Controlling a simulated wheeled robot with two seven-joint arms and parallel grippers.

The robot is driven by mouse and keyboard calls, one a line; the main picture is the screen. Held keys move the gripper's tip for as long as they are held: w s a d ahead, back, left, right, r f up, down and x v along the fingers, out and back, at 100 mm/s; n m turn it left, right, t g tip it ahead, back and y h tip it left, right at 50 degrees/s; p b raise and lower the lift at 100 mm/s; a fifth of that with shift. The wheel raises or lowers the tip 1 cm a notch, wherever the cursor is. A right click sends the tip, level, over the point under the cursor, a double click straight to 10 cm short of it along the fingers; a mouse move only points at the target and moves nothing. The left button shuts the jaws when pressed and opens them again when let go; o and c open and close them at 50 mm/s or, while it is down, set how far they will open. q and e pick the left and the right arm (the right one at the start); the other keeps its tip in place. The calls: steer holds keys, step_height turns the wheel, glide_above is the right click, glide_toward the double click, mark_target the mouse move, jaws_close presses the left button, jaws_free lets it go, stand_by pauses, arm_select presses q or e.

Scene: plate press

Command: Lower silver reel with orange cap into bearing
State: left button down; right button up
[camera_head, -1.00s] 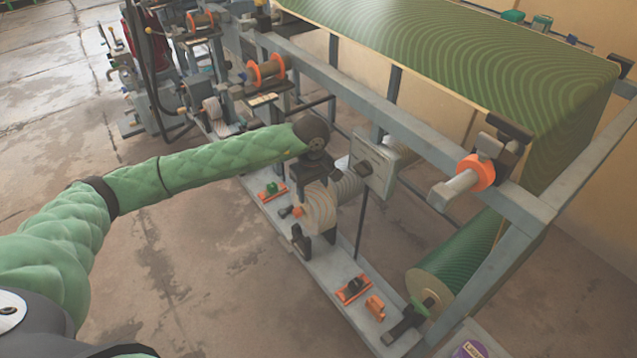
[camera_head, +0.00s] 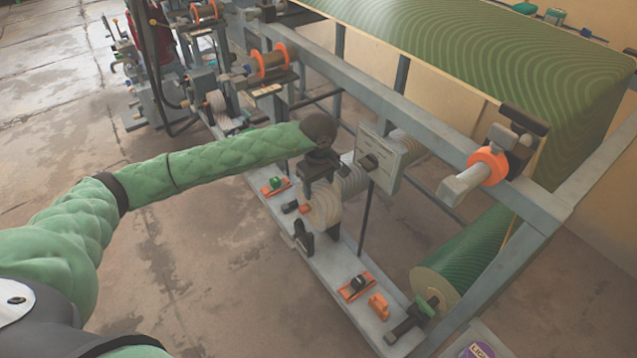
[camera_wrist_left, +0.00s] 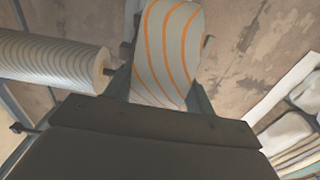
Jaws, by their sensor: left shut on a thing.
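The silver reel (camera_head: 326,212) has faint orange stripes and a small orange cap (camera_head: 304,208) at its left end in the head view. My left gripper (camera_head: 319,188) is shut on it from above. In the left wrist view the reel (camera_wrist_left: 166,50) sits between the two fingers, with bold orange stripes. The reel is over the grey base beam. A black upright bracket (camera_head: 303,238), which looks like the bearing, stands just below and left of it. I cannot tell whether they touch. My right gripper is not in view.
Orange blocks (camera_head: 357,286) sit on the beam (camera_head: 335,255). A green roll (camera_head: 440,275) is at lower right. Bare floor lies in front.

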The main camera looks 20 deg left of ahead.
arm_select(q)
steer(key=shift+f+b, duration=1.2)
steer(key=shift+f, duration=2.65)
steer(key=shift+f+b, duration=0.95)
steer(key=shift+f, duration=0.2)
steer(key=shift+c, duration=2.2)
jaws_free()
steer(key=shift+f, duration=0.1)
